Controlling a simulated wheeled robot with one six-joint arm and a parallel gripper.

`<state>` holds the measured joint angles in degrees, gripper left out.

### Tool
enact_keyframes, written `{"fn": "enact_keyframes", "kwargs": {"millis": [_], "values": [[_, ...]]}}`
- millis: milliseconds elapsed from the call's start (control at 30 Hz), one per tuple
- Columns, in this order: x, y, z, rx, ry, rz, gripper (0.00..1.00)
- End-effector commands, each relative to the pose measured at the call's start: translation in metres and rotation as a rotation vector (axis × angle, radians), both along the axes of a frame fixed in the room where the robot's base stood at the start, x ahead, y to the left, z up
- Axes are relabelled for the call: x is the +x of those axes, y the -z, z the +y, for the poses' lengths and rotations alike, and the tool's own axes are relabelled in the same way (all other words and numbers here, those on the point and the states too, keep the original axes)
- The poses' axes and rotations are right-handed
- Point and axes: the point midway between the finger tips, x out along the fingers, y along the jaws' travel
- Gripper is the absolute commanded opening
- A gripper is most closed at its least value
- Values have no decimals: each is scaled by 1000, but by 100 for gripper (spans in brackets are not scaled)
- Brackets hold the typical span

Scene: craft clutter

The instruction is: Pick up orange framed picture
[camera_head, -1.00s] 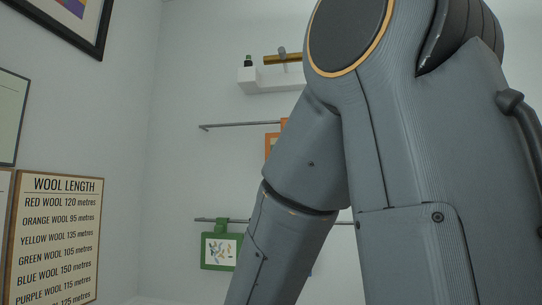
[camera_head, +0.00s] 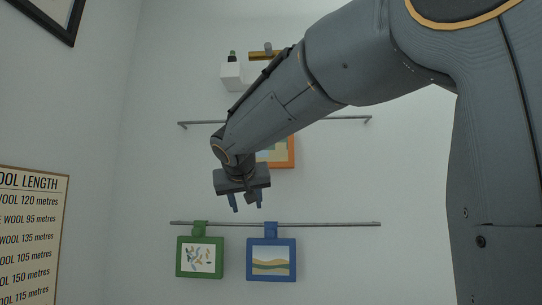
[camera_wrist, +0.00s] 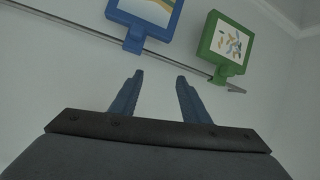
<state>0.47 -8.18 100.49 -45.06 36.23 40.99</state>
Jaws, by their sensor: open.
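The orange framed picture (camera_head: 284,158) is on the wall near the upper rail in the head view. My arm hides its left and upper parts; its lower right corner shows. My gripper (camera_head: 246,203) is open and empty, its fingers pointing down, left of and lower than the visible part of the orange frame. In the wrist view my gripper (camera_wrist: 157,80) shows both blue fingers apart with nothing between them. The orange picture is not visible in the wrist view.
A green framed picture (camera_head: 181,257) and a blue framed picture (camera_head: 250,262) hang from the lower rail (camera_head: 340,224). The upper rail (camera_head: 200,122) runs behind my arm. A small white shelf (camera_head: 232,77) is above. A wool length sign (camera_head: 40,225) is at left.

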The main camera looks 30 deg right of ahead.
Motion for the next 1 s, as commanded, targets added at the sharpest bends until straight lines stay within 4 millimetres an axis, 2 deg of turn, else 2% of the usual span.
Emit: {"fn": "enact_keyframes", "kwargs": {"millis": [33, 100, 133, 200, 300, 333, 400, 500, 833, 1000], "values": [[-1, -51, -8, -19, 27, -99, 42], [-8, -114, -17, -38, 62, -219, 42], [-13, -138, -20, -45, 75, -265, 42], [-24, -183, -26, -58, 101, -355, 42], [-39, -227, -31, -68, 127, -444, 42], [-42, -235, -33, -71, 132, -462, 42], [-47, -249, -35, -74, 141, -489, 42], [-43, -255, -40, -75, 145, -501, 42], [-20, -253, -57, -75, 145, -498, 42], [0, -249, -71, -75, 145, -497, 42]]}}
